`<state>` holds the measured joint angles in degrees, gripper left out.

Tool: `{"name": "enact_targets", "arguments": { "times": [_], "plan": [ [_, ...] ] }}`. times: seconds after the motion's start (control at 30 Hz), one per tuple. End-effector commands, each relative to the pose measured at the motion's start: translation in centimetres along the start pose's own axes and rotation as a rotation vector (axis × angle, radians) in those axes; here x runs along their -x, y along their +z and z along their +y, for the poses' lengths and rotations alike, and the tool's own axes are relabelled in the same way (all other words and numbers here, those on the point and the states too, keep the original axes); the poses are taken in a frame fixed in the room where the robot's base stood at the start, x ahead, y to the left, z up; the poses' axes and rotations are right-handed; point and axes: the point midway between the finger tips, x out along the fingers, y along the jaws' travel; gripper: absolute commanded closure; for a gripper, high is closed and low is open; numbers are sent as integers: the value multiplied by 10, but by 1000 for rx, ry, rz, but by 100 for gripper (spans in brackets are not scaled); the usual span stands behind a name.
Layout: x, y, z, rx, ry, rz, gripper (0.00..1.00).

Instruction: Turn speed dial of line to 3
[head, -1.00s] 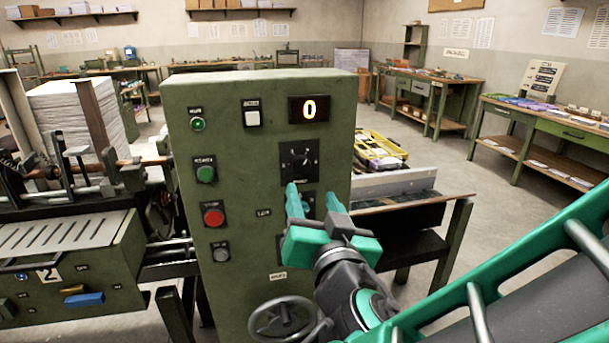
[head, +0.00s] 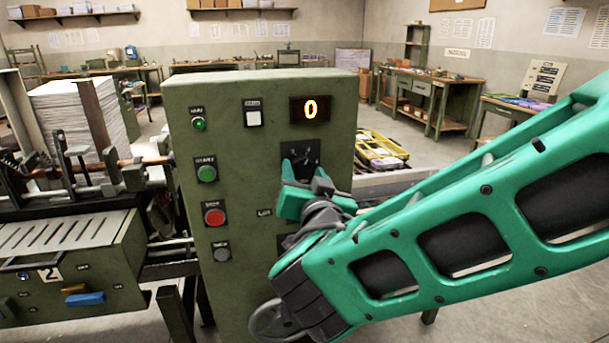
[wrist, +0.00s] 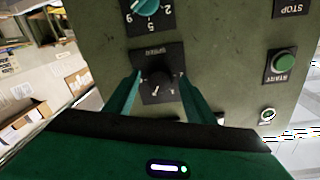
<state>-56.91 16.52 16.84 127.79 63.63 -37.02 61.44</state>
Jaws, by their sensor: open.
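The speed dial is a black knob (wrist: 157,80) on a black plate with white marks, under a label reading SPEED, upside down in the wrist view. In the head view its plate (head: 300,147) shows at the upper right of the green control cabinet (head: 240,170), below the display (head: 310,109), which reads 0. My gripper (head: 303,170) is open in front of the plate and hides the knob's lower part there. In the wrist view my gripper's fingers (wrist: 159,76) stand either side of the knob; I cannot tell whether they touch it.
A teal dial (wrist: 147,6) with numbers is beside the speed dial's plate on the panel.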

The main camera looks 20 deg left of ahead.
Motion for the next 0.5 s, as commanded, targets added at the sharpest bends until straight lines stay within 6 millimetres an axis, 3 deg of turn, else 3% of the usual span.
{"name": "enact_targets", "arguments": {
  "times": [0.1,0.3,0.5],
  "plan": [
    [0,0,0,0,0,0,50],
    [0,0,0,0,0,0,92],
    [0,1,-1,7,-1,0,91]
  ]
}}
